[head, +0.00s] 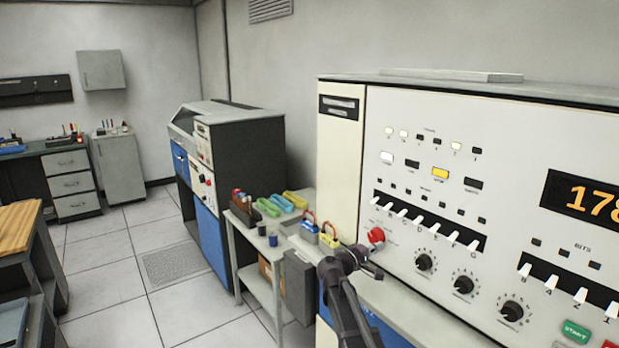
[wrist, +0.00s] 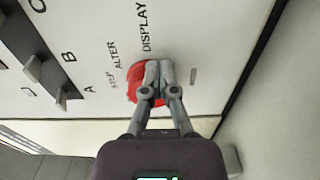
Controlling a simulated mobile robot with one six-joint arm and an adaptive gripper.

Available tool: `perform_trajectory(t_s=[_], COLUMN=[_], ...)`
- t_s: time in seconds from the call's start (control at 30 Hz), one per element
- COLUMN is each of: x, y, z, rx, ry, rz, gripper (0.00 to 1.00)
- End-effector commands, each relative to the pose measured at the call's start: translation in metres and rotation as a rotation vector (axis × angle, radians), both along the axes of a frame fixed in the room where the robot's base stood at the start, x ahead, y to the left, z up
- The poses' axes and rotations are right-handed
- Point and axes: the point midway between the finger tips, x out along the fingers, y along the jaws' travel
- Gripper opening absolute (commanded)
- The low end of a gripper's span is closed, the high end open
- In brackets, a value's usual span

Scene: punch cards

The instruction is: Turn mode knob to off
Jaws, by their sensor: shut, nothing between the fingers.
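The red knob (head: 376,235) is on the lower left of the cream control panel (head: 400,268). In the wrist view the red knob (wrist: 136,76) sits beside the printed words STEP, ALTER and DISPLAY. A small fourth mark lies on its other side, too blurred to read. My gripper (wrist: 159,66) has its two grey fingers together, with nothing between them. The fingertips overlap the knob's face and hide its middle and any pointer. I cannot tell whether they touch it. In the head view my gripper (head: 373,254) is just below the knob.
Black dials (head: 463,285) and a row of white switches (head: 428,220) are right of the knob. A ledge (head: 390,297) runs below the panel. Left of it, a small table (head: 255,240) holds padlocks and coloured trays. Open floor (head: 110,290) lies further left.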

Motion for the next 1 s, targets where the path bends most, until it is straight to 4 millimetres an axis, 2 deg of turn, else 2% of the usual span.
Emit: perform_trajectory(t_s=[1.0], x=[-0.001], y=[-0.001], z=[0.018], rx=[-0.001], ry=[-0.001], rz=[0.003], gripper=[0.0])
